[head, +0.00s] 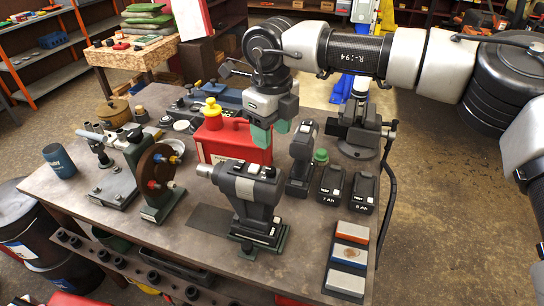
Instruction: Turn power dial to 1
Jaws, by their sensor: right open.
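My right gripper (272,134) is open and empty. A second, smaller grey tool (301,158) stands to the right of the gripper. I cannot make out a marked power dial or its numbers on either tool at this size. My left gripper is not in view.
A stand with a brown disc (158,172) and a grey fixture (112,182) stand at left. Batteries (361,192), sharpening stones (349,254) and a vise (360,130) stand at right. A blue can (59,160) is at the far left.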

